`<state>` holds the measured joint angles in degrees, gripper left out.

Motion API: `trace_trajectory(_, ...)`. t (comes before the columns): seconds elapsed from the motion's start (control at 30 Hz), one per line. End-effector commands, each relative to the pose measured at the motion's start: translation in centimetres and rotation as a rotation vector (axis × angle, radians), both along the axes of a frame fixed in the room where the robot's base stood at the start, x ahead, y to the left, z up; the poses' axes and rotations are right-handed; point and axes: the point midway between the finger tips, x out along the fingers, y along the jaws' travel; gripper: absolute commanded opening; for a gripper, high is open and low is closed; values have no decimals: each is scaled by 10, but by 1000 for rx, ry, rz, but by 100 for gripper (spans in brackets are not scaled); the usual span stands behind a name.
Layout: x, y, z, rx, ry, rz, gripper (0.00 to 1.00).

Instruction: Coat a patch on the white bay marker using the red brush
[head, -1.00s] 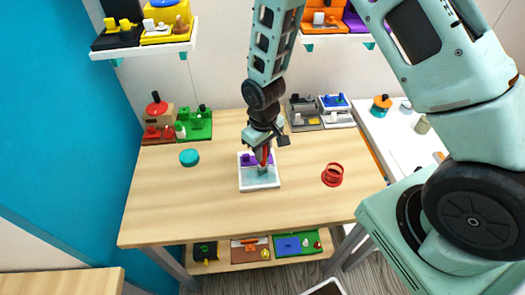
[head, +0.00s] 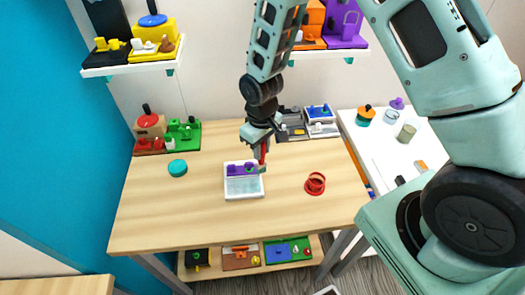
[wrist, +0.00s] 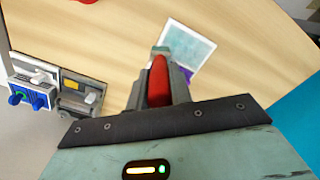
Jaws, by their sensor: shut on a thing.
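My gripper (head: 263,142) is shut on the red brush (head: 264,154), and its red handle (wrist: 158,82) shows between the fingers in the wrist view. The brush points down at the right side of the white bay marker (head: 233,195), a white-framed plate on the table. The marker has a purple strip with small knobs at its back and a pale grey-teal panel in front. In the wrist view the panel (wrist: 187,47) lies just beyond the grey-teal brush end (wrist: 160,50). I cannot tell whether the bristles touch it.
A red ring-shaped holder (head: 315,183) stands to the right, and a teal round lid (head: 177,168) to the left. Locker-like blocks (head: 305,123) line the table's back. A white side table (head: 385,145) holds small items. The table front is clear.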

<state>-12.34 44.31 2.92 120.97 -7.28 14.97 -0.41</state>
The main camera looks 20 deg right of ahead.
Motion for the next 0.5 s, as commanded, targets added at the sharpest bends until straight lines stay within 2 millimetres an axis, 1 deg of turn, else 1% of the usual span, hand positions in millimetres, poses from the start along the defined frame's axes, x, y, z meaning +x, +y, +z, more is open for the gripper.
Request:
trace_trajectory(0.03,1,0,8,0,-1,-1,0)
trace_trajectory(0.23,4,1,25,0,-1,-1,0)
trace_trajectory(0.33,5,1,29,0,0,-1,0)
trace_trajectory(0.5,5,1,29,0,1,-1,0)
